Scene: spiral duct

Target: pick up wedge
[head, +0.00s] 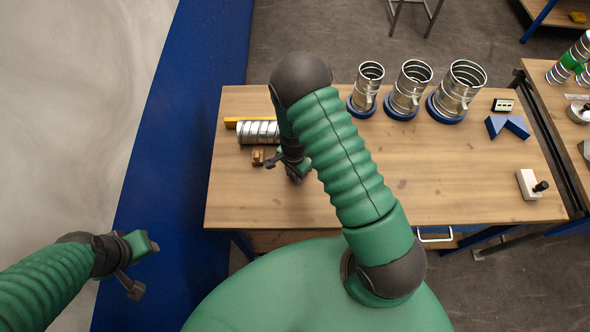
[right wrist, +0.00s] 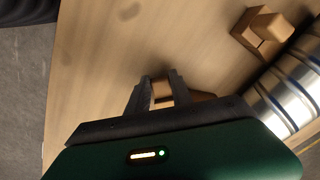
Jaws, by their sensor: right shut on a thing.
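My right gripper (head: 296,177) is low over the left part of the wooden table, pointing down. In the right wrist view its two dark fingers (right wrist: 160,82) are shut on a small light-brown wooden wedge (right wrist: 161,91), which shows between them. Its lower part is hidden by the gripper body. In the head view the held wedge is hidden. A second wooden wedge or stepped block (head: 257,157) lies on the table to the left and also shows in the right wrist view (right wrist: 262,30). My left gripper (head: 140,265) is off the table at lower left; its opening is unclear.
Several duct pieces on blue rings (head: 408,86) stand at the back. Blue angled blocks (head: 507,125) and a white box (head: 528,184) are at the right. The table's middle is clear.

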